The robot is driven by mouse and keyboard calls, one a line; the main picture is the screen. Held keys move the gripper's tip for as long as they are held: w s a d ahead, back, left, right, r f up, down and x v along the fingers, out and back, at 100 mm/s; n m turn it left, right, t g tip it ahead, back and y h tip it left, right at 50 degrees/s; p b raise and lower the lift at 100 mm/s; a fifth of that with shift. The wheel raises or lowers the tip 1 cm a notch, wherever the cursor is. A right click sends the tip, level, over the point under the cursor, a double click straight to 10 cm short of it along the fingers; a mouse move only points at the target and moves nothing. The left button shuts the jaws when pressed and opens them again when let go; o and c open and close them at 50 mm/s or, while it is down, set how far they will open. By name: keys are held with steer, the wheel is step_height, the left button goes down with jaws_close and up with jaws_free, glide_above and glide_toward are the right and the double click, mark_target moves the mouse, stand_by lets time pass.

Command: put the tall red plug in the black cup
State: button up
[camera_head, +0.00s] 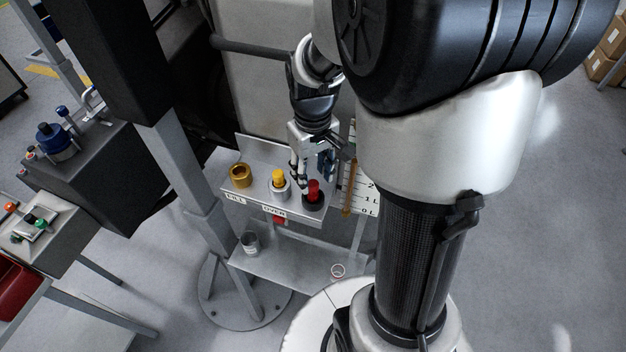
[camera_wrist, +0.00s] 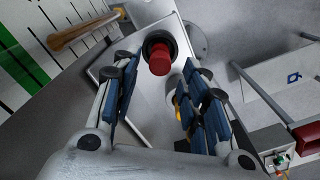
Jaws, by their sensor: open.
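The tall red plug (camera_head: 313,188) stands in the black cup (camera_head: 313,202) at the right end of the grey shelf. In the wrist view the red plug (camera_wrist: 158,60) rises from the dark ring of the black cup (camera_wrist: 154,38). The part of the plug inside the cup is hidden. My gripper (camera_head: 314,174) is over this end of the shelf, pointing down, with its fingers spread. In the wrist view my gripper (camera_wrist: 155,72) is open, one finger on either side of the plug in the picture. I cannot tell whether either finger touches it.
A silver cup with a yellow plug (camera_head: 278,178) stands close left of the black cup. A gold cup (camera_head: 241,175) is farther left. A scaled gauge board (camera_head: 358,190) stands right of the shelf. A grey post (camera_head: 190,165) stands left. A lower shelf (camera_head: 295,262) holds a small can (camera_head: 250,243).

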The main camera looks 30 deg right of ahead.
mark_target(313, 183)
step_height(313, 183, up, 7)
steer(key=s+a+r+t, duration=0.4)
steer(key=s+a+r, duration=0.3)
steer(key=s+a, duration=0.3)
steer(key=s, duration=0.3)
steer(key=shift+s+a+t+p, duration=0.3)
steer(key=shift+a, duration=0.1)
steer(key=shift+r, duration=0.1)
step_height(313, 183, down, 19)
steer(key=b, duration=1.9)
